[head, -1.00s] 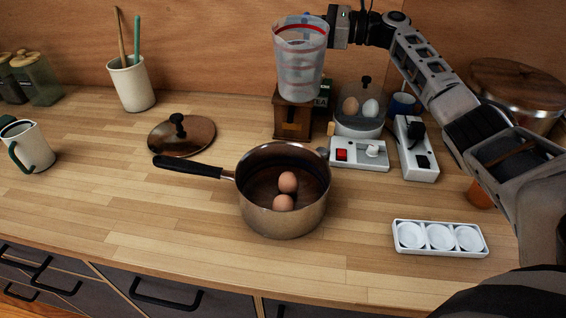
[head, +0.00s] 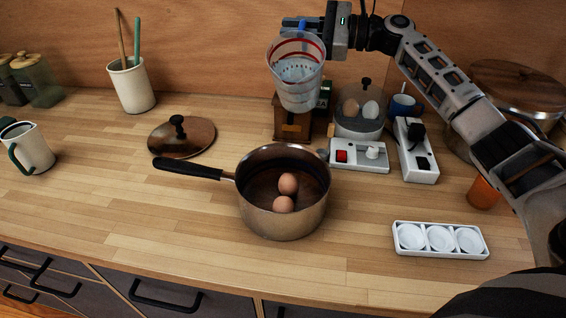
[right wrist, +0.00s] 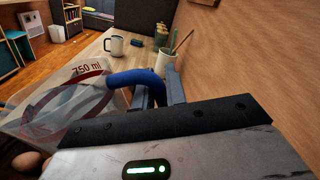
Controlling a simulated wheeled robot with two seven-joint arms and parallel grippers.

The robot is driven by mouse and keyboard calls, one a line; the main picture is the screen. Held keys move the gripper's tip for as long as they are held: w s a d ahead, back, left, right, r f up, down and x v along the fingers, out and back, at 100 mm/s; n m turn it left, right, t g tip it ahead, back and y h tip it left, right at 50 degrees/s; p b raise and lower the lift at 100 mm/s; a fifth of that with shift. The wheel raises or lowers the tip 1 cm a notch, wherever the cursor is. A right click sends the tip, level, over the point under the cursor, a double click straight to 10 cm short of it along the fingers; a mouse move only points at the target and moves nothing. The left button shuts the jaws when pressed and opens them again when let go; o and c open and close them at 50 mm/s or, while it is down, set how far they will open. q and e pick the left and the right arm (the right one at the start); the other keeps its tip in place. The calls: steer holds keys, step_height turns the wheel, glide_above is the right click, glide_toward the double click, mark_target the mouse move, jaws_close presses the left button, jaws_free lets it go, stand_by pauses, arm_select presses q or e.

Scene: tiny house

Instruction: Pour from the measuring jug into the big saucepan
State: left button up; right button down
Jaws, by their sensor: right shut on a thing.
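The clear measuring jug (head: 297,82) with red markings is held in the air above the back of the counter, tilted a little toward me. My right gripper (head: 318,24) is shut on its blue handle; the handle also shows between the fingers in the right wrist view (right wrist: 137,78). The clear jug wall with "750 ml" on it shows at the left there (right wrist: 62,100). The big saucepan (head: 284,215) stands open on the counter, in front of and below the jug. Two brown eggs (head: 288,184) lie in it. My left gripper is not in view.
A lid (head: 181,137) lies left of the saucepan, whose black handle points left. An egg cooker (head: 361,118) with eggs, a white switch unit (head: 359,155) and a power strip (head: 416,150) stand behind right. A white three-cup tray (head: 440,239) lies right.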

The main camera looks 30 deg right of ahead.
mark_target(286, 42)
steer(key=shift+s+a, duration=0.1)
steer(key=shift+s, duration=0.1)
steer(key=shift+s+a+f+n, duration=0.1)
steer(key=shift+s+a+n, duration=0.3)
steer(key=shift+n, duration=0.2)
steer(key=shift+s+a+f+n, duration=0.1)
steer(key=shift+s+a+n, duration=0.05)
steer(key=shift+s+n, duration=0.15)
stand_by(0.3)
steer(key=shift+s+a+r+n, duration=0.25)
steer(key=shift+s+a+n, duration=0.35)
steer(key=shift+n, duration=0.3)
stand_by(1.0)
steer(key=shift+s+a+f+n, duration=0.45)
steer(key=shift+s+f+n, duration=0.1)
steer(key=shift+n, duration=0.45)
stand_by(2.0)
steer(key=shift+s+a+n, duration=0.25)
steer(key=shift+s+n, duration=0.1)
steer(key=shift+n, duration=0.05)
stand_by(1.3)
